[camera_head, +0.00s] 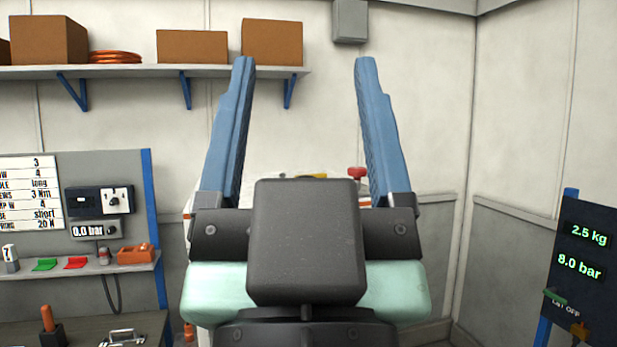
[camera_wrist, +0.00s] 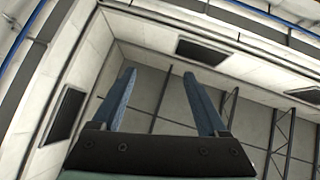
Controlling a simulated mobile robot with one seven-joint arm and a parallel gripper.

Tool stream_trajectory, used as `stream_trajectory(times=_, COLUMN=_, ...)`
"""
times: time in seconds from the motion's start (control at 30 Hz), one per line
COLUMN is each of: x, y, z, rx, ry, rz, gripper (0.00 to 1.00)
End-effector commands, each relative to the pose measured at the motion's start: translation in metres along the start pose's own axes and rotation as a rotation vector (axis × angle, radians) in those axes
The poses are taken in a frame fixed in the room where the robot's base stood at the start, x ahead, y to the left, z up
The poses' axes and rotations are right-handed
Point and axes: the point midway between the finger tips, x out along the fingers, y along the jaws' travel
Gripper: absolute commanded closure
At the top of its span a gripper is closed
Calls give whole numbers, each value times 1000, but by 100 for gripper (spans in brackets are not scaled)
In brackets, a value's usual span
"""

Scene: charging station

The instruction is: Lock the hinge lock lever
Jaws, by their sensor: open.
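My gripper (camera_head: 304,63) is raised in the middle of the head view with its two blue fingers wide apart and nothing between them. It also shows in the wrist view (camera_wrist: 159,74), empty, facing upper walls and ceiling. Behind it in the head view, a small red knob (camera_head: 357,172) shows between the fingers, close to the right one. It sits at a pale object that my gripper mostly hides. I cannot make out a hinge lock lever in either view, and cannot tell whether the red knob belongs to one.
A shelf (camera_head: 130,72) with cardboard boxes (camera_head: 48,40) runs along the back wall. At left stands a grey panel with a small ledge (camera_head: 95,268) above a dark bench (camera_head: 85,330). A dark display board (camera_head: 585,265) stands at right.

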Motion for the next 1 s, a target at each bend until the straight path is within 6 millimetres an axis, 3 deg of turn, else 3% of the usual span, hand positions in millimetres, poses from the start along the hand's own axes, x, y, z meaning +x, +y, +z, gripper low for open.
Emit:
stream_trajectory(times=0.07, x=-8, y=0, z=7, rx=-1, ry=0, rz=1, gripper=40)
stream_trajectory(times=0.27, x=-40, y=1, z=38, rx=-5, ry=0, rz=4, gripper=76)
stream_trajectory(times=0.4, x=-72, y=2, z=68, rx=-10, ry=0, rz=7, gripper=100)
stream_trajectory(times=0.67, x=-119, y=4, z=114, rx=-18, ry=-1, rz=14, gripper=100)
stream_trajectory(times=1.0, x=-121, y=4, z=115, rx=-20, ry=1, rz=15, gripper=100)
